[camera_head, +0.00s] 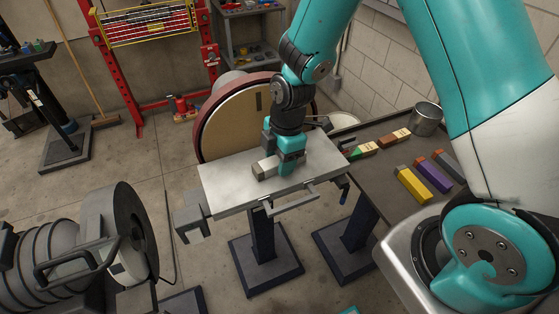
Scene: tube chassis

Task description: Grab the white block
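The white block (267,166), with a greyish end toward the left, lies on the pale metal table (225,185) in front of the large sanding disc. My gripper (284,158) points down at the block's right part, with one teal finger on its far side and one on its near side. The gripper hides the block's right end. I cannot tell whether the fingers press on the block or stand slightly apart from it.
A dark bench (385,180) at the right holds a yellow block (413,185), a purple block (433,174), several other blocks and a metal can (426,119). The round sanding disc (235,125) stands close behind the table. A grey motor machine (75,250) is at lower left.

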